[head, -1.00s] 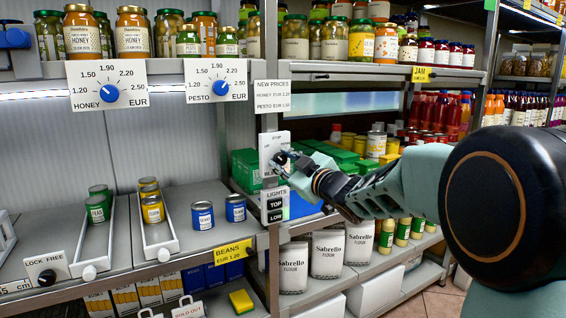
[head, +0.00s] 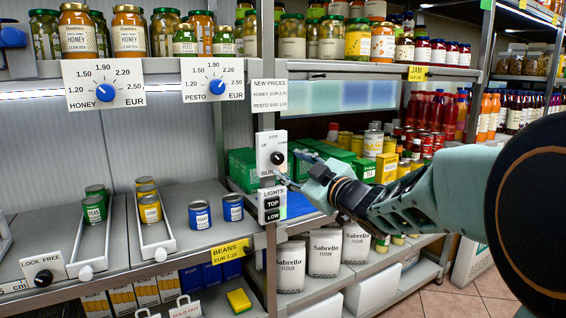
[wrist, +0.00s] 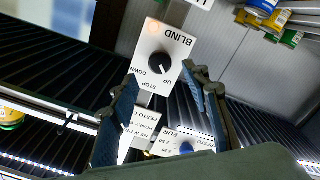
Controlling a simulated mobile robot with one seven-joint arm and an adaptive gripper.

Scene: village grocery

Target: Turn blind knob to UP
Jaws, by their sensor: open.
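The blind knob (head: 278,158) is a round black knob on a white plate marked BLIND, UP, STOP and DOWN, fixed to the shelf post. In the wrist view the plate is upside down, and the knob (wrist: 159,65) shows a light mark that appears to point towards the UP side. My gripper (head: 288,167) is to the right of and in front of the plate. In the wrist view my gripper (wrist: 160,83) is open, with one finger on either side of the plate's lower part. Nothing is between the fingers; they appear apart from the knob.
The lights switch plate (head: 271,205), with TOP and LOW, is just below the blind plate. The honey dial (head: 106,91) and pesto dial (head: 217,87) are on the shelf edge to the left. Green boxes (head: 243,168) and flour bags (head: 325,252) stand near the post.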

